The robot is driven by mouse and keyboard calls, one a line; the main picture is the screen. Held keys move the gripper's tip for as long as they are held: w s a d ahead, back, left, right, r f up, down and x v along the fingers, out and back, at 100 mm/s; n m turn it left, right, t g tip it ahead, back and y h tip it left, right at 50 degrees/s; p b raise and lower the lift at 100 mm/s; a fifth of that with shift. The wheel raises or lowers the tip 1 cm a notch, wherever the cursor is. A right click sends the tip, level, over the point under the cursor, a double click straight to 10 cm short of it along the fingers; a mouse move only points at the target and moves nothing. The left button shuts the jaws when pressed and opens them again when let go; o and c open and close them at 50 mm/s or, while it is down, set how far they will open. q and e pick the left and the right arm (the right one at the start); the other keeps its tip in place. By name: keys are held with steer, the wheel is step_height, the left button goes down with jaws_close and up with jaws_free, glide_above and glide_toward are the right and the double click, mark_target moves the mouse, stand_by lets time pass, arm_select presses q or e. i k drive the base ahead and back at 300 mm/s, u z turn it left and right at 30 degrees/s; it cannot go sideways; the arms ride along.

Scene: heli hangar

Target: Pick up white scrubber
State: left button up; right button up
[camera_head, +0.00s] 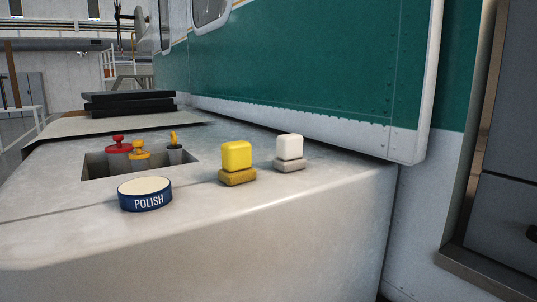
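The white scrubber (290,149) stands upright on the pale ledge, with a white block on top and a greyish pad beneath. It is at the right of the objects on the ledge, close to the ledge's right end. Neither of my grippers shows in the head view.
A blue polish tin (146,200) sits left on the ledge (270,222). Behind it, a recess (97,167) holds red and yellow-topped items. Black slabs (128,103) are stacked farther back. The green and white helicopter side (300,65) rises behind the scrubbers. The front ledge is clear.

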mark_target(290, 147)
steer(key=u, duration=1.55)
steer(key=k, duration=0.8)
steer(key=z, duration=0.5)
